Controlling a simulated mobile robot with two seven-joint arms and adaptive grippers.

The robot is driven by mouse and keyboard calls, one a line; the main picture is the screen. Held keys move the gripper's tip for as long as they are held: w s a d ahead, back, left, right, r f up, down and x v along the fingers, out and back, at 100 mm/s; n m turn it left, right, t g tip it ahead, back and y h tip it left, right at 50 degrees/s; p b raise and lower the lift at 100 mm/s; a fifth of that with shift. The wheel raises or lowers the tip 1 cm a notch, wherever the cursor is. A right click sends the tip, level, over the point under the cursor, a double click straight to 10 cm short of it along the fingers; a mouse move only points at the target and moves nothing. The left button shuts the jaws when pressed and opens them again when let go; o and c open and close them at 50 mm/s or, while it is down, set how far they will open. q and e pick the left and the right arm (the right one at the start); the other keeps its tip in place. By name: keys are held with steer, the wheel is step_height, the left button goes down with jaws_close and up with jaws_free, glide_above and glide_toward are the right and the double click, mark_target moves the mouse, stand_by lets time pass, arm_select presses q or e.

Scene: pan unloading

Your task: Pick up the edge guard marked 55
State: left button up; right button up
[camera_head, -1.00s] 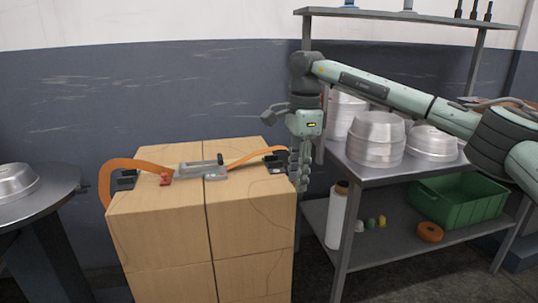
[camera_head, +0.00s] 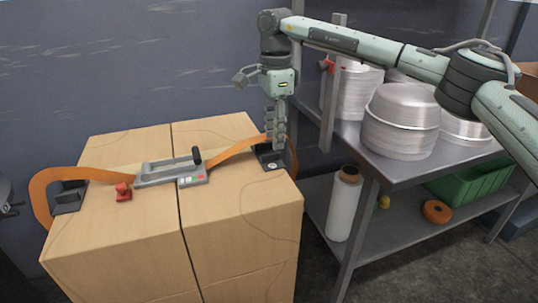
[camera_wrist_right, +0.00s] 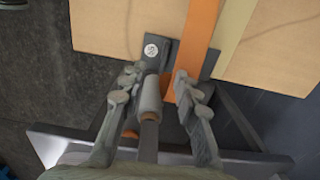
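The edge guard marked 55 (camera_head: 271,161) is a dark angled piece with a round white label. It sits on the top right edge of the carton stack (camera_head: 245,200), with the orange strap (camera_head: 232,151) running over it. In the right wrist view, the label on the guard (camera_wrist_right: 151,50) reads 55. My right gripper (camera_head: 275,128) points down at the guard and partly hides its far part. In the wrist view, my right gripper's (camera_wrist_right: 158,88) fingers are apart, on either side of the guard's near part; contact cannot be told. My left gripper is not in view.
A strapping tool (camera_head: 170,172) and a red piece (camera_head: 123,192) lie on the cartons. Another dark guard (camera_head: 68,197) sits at the left edge. Right of the cartons stands a metal shelf (camera_head: 385,166) with stacked pans (camera_head: 402,120), a white roll (camera_head: 343,207) and a green crate (camera_head: 470,187).

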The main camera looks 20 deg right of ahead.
mark_target(274, 153)
steer(key=f, duration=0.4)
steer(key=shift+w+f, duration=0.2)
steer(key=shift+f, duration=0.15)
jaws_close()
